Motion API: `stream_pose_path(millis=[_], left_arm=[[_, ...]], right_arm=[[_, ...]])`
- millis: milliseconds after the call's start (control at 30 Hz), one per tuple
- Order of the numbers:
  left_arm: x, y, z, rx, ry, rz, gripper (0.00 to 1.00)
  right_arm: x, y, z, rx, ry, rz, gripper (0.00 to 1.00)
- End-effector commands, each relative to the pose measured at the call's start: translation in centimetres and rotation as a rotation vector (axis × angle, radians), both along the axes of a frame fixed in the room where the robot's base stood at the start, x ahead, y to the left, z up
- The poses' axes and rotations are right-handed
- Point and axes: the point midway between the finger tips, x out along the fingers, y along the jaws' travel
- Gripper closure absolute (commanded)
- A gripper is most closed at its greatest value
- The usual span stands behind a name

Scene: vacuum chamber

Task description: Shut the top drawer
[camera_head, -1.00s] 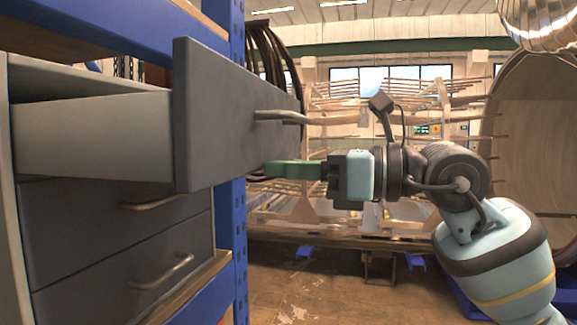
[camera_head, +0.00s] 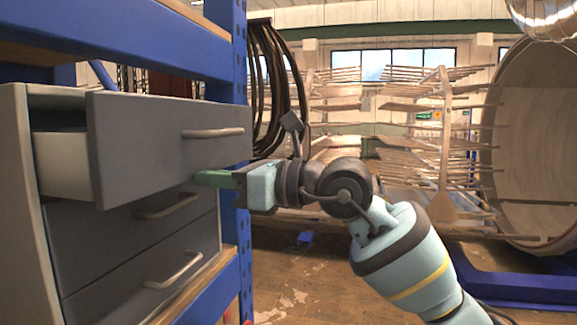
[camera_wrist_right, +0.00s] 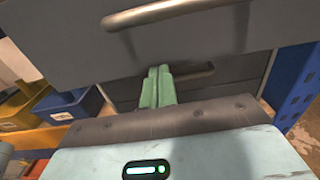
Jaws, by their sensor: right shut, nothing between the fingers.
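The top drawer (camera_head: 150,140) has a grey front and pale side and stands partly open from the cabinet (camera_head: 22,200). Its bar handle (camera_head: 213,133) is on the front. My right gripper (camera_head: 200,178) has green fingers, shut and empty, at the lower part of the drawer front, below the handle. I cannot tell whether they touch the front. In the right wrist view, the shut fingers (camera_wrist_right: 157,80) point at the grey front, with the drawer handle (camera_wrist_right: 165,10) above them. My left gripper is not in view.
Two lower drawers with handles, the middle one (camera_head: 165,206) and the bottom one (camera_head: 173,270), are shut. A blue rack post (camera_head: 240,200) stands right beside the cabinet. Blue and yellow bins (camera_wrist_right: 70,105) show in the wrist view. Floor to the right is open.

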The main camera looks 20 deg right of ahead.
Motion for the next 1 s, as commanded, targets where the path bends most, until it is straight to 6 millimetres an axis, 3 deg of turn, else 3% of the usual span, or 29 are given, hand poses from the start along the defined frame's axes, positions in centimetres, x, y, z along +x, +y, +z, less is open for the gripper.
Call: stream_pose_path(millis=[200,400,1000], left_arm=[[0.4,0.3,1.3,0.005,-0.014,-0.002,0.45],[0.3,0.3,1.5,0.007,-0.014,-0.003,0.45],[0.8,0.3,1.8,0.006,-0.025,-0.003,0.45]], right_arm=[[1.6,2.6,0.3,0.001,-0.002,0.001,1.0],[2.6,3.9,0.1,0.001,-0.001,0.0,1.0],[2.9,4.1,-0.1,0.001,0.001,0.0,1.0]])
